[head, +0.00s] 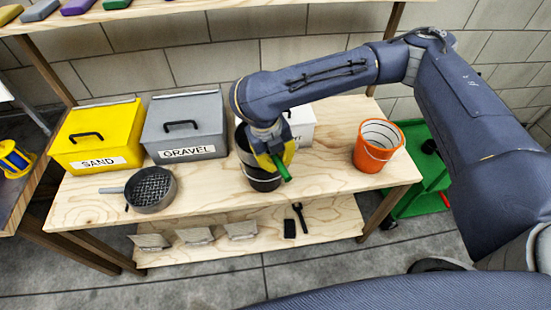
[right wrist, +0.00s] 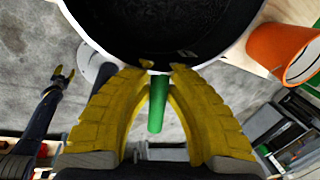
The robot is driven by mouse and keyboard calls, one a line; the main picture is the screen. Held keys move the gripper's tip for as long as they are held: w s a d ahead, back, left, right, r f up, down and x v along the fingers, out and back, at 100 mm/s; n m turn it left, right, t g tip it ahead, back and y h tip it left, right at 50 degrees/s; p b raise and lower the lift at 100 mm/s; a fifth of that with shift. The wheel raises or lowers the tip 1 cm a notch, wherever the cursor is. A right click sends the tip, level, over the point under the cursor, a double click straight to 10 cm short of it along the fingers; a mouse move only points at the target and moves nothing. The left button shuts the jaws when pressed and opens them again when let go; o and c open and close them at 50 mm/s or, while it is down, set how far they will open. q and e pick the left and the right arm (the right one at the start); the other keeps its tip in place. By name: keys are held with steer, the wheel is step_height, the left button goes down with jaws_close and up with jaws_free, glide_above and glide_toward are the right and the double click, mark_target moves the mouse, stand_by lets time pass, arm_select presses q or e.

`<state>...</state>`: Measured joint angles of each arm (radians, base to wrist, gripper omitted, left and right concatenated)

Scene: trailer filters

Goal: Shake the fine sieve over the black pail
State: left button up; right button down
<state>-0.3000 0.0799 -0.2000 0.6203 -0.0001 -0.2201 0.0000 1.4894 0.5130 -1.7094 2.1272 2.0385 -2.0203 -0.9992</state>
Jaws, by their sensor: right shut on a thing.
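My right gripper (head: 276,162) is shut on the green handle (head: 284,173) of the fine sieve (head: 242,146), above the black pail (head: 262,184) on the bench. The gripper and forearm hide much of the sieve and the pail's mouth. In the right wrist view the yellow fingers (right wrist: 160,66) close around the handle (right wrist: 157,105), with a dark round vessel beyond them. I cannot tell whether material is in the sieve. My left gripper (right wrist: 64,77) shows small at the left of the right wrist view, open and away from the bench.
A coarse mesh sieve (head: 153,188) lies left on the bench. Yellow SAND (head: 98,135) and grey GRAVEL (head: 185,127) boxes stand behind, with a white box (head: 303,122) partly hidden. An orange pail (head: 377,147) stands right.

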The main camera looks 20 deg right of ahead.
steer(key=shift+r, duration=0.1)
steer(key=shift+r, duration=2.45)
